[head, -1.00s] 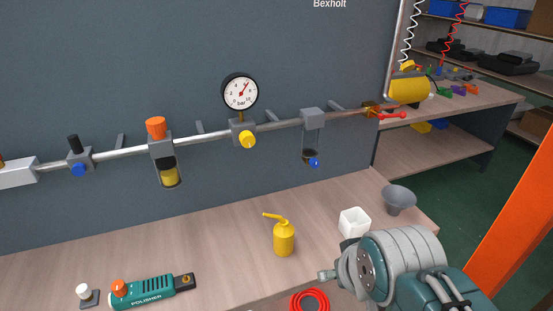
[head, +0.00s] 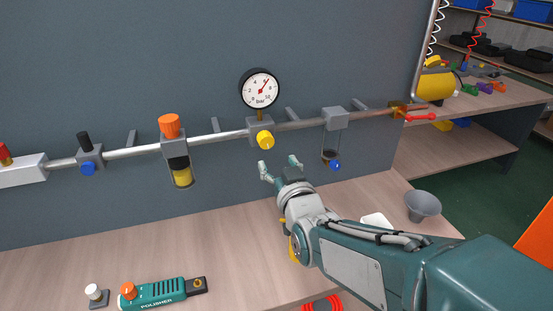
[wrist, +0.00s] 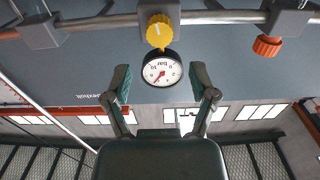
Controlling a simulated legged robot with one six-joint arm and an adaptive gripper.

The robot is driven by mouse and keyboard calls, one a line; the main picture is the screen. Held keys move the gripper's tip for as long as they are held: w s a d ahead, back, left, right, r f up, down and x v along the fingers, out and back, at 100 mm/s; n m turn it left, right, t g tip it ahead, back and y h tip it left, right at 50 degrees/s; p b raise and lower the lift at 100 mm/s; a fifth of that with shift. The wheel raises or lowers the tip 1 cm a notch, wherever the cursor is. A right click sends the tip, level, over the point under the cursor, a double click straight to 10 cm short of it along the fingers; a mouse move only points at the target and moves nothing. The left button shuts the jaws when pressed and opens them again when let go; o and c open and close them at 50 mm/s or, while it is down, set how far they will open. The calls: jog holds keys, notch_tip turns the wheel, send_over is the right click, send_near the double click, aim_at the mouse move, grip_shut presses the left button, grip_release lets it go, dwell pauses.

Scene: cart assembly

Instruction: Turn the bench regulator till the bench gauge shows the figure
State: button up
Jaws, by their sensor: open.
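The bench regulator is a yellow knob (head: 265,140) on a grey block on the wall pipe, and it also shows in the wrist view (wrist: 159,31). The bench gauge (head: 260,89) is a round white dial with a black rim just above it, marked bar. Its red needle points up and right, near the 6. In the wrist view the gauge (wrist: 162,71) appears upside down, below the knob. My gripper (head: 279,165) is open and empty, a little below the knob and apart from it. In the wrist view its fingers (wrist: 161,84) frame the gauge, with the knob beyond the tips.
Left along the pipe are an orange-topped filter bowl (head: 176,150) and a blue knob (head: 88,168). Right are a bowl unit with a blue knob (head: 335,165) and a red-handled valve (head: 420,116).

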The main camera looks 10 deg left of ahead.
aim_at(267, 144)
jog(key=x, duration=0.9)
jog(key=shift+c, duration=0.3)
jog(key=shift+s+d, duration=0.1)
jog(key=shift+d, duration=0.05)
jog(key=c, duration=0.6)
